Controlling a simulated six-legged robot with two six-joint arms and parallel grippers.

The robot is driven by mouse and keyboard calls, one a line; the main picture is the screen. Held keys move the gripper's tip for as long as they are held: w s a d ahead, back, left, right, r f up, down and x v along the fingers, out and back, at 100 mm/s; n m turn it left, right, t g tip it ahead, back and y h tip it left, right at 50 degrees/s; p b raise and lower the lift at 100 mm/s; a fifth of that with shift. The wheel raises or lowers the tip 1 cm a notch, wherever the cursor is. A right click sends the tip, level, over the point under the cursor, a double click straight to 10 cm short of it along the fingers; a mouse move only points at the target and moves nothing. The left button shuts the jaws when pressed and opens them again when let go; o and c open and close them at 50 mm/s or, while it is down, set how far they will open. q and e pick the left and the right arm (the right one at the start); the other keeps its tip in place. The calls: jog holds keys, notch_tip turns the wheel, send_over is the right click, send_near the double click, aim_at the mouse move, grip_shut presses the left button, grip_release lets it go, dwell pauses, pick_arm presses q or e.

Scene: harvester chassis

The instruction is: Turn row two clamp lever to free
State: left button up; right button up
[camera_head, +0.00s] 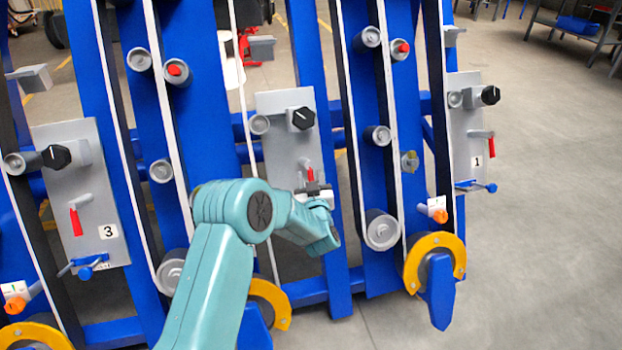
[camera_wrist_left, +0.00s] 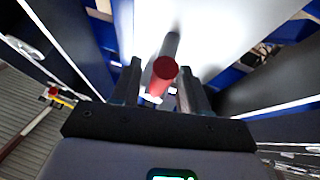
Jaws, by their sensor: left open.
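The middle grey panel (camera_head: 280,135) carries a clamp lever (camera_head: 310,174) with a red end, between the panels marked 3 and 1. Its own number label is not visible, probably behind my arm. My left gripper (camera_head: 315,188) is at the lower end of this lever. In the left wrist view, the red lever end (camera_wrist_left: 163,69) points towards the camera from a grey shaft, between the two dark, open fingers. A gap shows beside the lever; contact cannot be told. My right gripper is not in view.
Panel 3 (camera_head: 52,140) on the left and panel 1 (camera_head: 466,120) on the right have similar red levers. A black knob (camera_head: 302,118) sits above the middle lever. Blue beams and rollers flank the panels. Open floor (camera_head: 550,220) lies to the right.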

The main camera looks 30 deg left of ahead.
pick_arm(q)
jog(key=shift+x, duration=0.9)
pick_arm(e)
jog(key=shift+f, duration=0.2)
pick_arm(q)
jog(key=shift+d, duration=0.1)
grip_shut()
